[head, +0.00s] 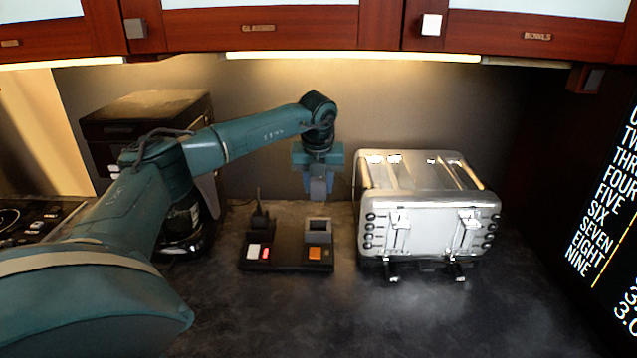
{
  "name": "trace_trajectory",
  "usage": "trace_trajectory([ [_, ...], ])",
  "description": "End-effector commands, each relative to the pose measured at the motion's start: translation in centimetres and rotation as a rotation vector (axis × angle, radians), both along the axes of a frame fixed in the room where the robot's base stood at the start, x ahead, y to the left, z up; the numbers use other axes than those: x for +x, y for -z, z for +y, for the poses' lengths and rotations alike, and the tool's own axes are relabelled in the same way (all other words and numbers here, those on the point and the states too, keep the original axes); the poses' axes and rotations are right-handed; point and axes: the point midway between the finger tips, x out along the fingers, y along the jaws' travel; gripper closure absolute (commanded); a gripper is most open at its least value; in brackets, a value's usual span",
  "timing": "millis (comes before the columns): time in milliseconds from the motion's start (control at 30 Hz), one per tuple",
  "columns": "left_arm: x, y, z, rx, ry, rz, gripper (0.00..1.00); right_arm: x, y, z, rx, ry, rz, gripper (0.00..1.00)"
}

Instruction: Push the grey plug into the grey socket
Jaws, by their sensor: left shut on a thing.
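My left gripper (318,168) points down above the back right of a black base board (286,267). It is shut on the grey plug (320,187), a small blue-grey block under the fingers. The grey socket (318,225) is a grey, box-like housing at the right of the board, with an orange square in front of it. In the picture the plug is just above the socket, with a small gap between them. I cannot tell how well they line up in depth. My right gripper is not in view.
A silver toaster (428,215) stands close to the right of the board. A black upright piece (260,217) is on the board's left, behind a white and a red button. A dark appliance (145,115) stands behind my left arm. The front counter (380,325) is clear.

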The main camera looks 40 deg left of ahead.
Motion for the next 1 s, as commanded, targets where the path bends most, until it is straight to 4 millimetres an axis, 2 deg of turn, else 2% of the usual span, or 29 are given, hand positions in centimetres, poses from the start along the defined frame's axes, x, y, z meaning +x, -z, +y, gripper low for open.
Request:
trace_trajectory([
  [200, 0.0, 1.5, 0.0, -0.001, 0.0, 0.002, 0.87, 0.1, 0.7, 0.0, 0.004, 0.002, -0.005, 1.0],
  [600, 0.0, 5.2, 0.0, 0.0, 0.0, 0.001, 0.87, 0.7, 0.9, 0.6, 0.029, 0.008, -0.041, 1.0],
  [1000, 0.0, 5.8, 0.0, 0.0, 0.0, 0.0, 0.87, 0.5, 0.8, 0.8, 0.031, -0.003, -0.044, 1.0],
])
